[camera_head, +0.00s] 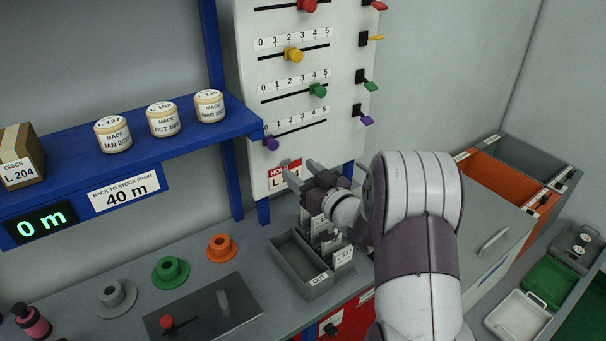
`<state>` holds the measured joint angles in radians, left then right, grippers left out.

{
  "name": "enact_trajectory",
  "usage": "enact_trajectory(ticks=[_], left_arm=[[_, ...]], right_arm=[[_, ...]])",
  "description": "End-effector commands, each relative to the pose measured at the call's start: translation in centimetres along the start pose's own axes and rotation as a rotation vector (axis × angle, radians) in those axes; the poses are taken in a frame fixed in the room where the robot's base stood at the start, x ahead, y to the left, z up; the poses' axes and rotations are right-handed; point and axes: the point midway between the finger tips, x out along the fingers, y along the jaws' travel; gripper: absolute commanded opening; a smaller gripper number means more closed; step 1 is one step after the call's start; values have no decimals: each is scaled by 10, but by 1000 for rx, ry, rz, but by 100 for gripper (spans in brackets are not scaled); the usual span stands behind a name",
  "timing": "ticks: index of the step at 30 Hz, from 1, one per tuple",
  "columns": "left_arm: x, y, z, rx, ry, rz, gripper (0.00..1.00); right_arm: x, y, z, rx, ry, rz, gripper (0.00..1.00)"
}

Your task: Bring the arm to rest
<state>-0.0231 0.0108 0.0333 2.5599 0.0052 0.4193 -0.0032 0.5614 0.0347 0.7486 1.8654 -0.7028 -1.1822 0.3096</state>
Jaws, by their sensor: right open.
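My right arm (416,240) comes in from the lower right and reaches forward over the bench. Its gripper (300,170) is open, with two dark fingers pointing at the lower part of the white slider panel (352,75). Nothing shows between the fingers. A red-topped label (280,166) on the panel is just behind the fingertips and partly covered by them. Below the gripper stands a grey card tray (290,265) with several white cards, partly hidden by my wrist. I cannot tell whether the gripper touches anything. My left gripper is not in view.
Grey, green and orange spools (220,247) stand on the bench beside a dark plate (205,315) with a red knob. Orange and grey bins (505,187) stand at right.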

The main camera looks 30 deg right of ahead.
Motion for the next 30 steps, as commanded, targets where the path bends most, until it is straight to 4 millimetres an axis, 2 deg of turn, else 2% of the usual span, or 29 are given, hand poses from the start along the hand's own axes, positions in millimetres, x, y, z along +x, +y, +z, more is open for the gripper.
enact_trajectory(ticks=[7,9,11,12,14,15,17,19,21,24,25,27,30], left_arm=[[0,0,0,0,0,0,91],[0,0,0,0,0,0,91],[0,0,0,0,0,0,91],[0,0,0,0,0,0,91],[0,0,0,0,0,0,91],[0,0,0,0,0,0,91],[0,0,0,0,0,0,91],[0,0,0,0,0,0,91],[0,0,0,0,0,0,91],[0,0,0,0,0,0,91],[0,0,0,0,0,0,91],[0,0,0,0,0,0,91],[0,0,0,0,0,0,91]], right_arm=[[0,0,0,-2,0,0,56],[0,3,7,-18,-34,12,56],[-3,12,28,-28,-129,62,56],[-12,21,50,-24,-235,117,56],[-36,34,85,-8,-451,223,56],[-57,30,107,11,-616,274,56],[-95,7,132,47,-869,309,56],[-142,-36,146,91,-1137,293,56],[-182,-80,148,123,-1333,243,56],[-218,-131,139,131,-1484,153,56],[-221,-144,135,120,-1491,124,56],[-214,-160,128,73,-1460,72,56],[-212,-168,127,45,-1456,42,56]])
